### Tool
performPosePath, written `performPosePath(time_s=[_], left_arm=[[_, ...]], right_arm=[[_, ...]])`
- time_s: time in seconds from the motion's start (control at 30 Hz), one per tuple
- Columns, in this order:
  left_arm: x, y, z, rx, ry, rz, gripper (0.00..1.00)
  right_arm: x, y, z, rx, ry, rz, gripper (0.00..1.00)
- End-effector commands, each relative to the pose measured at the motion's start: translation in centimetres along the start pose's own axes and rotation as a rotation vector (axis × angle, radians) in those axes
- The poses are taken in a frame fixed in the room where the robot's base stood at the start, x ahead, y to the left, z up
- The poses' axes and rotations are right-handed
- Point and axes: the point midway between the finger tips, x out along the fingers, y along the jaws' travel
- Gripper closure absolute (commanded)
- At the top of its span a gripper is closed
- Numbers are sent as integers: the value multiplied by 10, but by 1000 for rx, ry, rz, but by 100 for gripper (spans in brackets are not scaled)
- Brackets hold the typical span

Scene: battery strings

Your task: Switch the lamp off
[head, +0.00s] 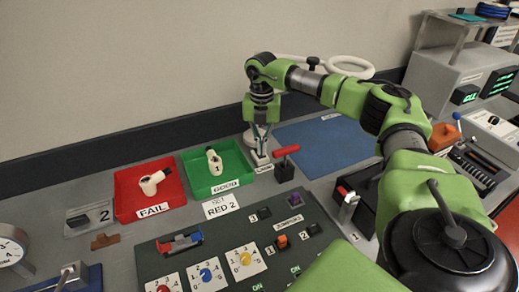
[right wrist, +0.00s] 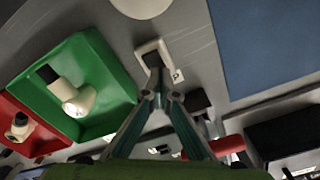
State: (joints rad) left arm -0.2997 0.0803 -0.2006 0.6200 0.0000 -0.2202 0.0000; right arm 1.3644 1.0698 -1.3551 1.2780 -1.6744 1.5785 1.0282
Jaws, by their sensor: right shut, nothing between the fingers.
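The lamp with a white ring head (head: 350,66) stands at the back, partly hidden behind my right arm. Its round white base also shows at the top of the right wrist view (right wrist: 142,4). Just in front of the base is a small white switch plate (right wrist: 148,48) with a black rocker; a label lies beside it. My right gripper (head: 262,152) points down over this switch. In the right wrist view its fingertips (right wrist: 158,82) are together and empty, right at the rocker. I cannot tell whether they touch it. My left gripper is not in view.
Green GOOD tray (head: 229,182) and red FAIL tray (head: 127,200) hold white fittings, left of the switch. A red-handled lever (head: 286,150) stands close on its right. A blue mat (head: 325,143) lies behind. A control panel (head: 215,262) with dials fills the front.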

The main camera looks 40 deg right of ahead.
Motion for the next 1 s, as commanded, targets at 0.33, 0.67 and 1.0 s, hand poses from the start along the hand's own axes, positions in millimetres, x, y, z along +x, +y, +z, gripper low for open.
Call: performPosePath(time_s=[0.33, 0.67, 1.0], left_arm=[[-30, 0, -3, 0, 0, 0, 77], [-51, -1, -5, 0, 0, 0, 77], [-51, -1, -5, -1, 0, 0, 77]], right_arm=[[-34, 1, 0, 0, -2, 3, 100], [-59, 0, 0, -1, -2, 2, 100], [-59, 0, 0, 0, -2, 2, 100]])
